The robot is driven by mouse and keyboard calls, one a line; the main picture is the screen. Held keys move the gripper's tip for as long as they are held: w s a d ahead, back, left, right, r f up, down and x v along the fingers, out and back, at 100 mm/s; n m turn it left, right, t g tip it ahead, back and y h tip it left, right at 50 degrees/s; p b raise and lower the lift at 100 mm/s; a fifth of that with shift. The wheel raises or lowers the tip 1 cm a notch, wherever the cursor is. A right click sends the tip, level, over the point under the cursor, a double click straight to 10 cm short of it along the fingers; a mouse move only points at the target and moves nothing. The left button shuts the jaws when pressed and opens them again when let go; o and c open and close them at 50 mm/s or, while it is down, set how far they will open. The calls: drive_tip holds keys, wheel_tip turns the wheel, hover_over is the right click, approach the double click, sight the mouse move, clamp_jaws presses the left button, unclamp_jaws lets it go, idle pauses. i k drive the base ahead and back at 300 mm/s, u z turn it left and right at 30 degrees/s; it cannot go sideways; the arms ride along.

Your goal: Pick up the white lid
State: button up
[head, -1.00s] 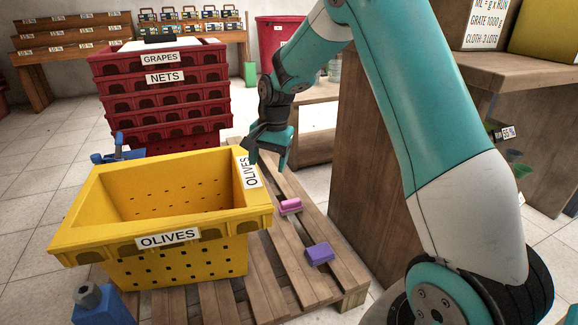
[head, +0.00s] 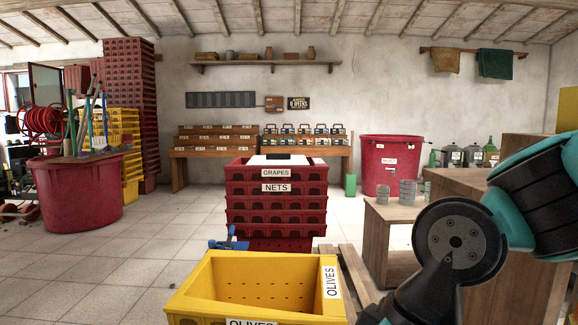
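A flat white lid (head: 262,161) with a dark handle on its middle lies on top of the stack of red crates (head: 277,203), in the centre of the head view. The top crate is labelled GRAPES and the one under it NETS. My arm comes in from the right and bends down to the bottom edge. My gripper's fingers do not show in this view. The visible arm parts are to the right of and nearer than the lid, apart from it.
An open yellow OLIVES crate (head: 329,306) stands in front of the red stack on a wooden pallet. A wooden bench (head: 386,228) with cans and a large red tub (head: 391,158) are at right. Another red tub (head: 79,198) stands at left.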

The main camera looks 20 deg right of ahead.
sight(278, 158)
drive_tip(key=u, duration=1.6)
drive_tip(key=i, duration=4.75)
drive_tip(key=z, duration=3.6)
drive_tip(key=i, duration=0.45)
drive_tip(key=z, duration=0.65)
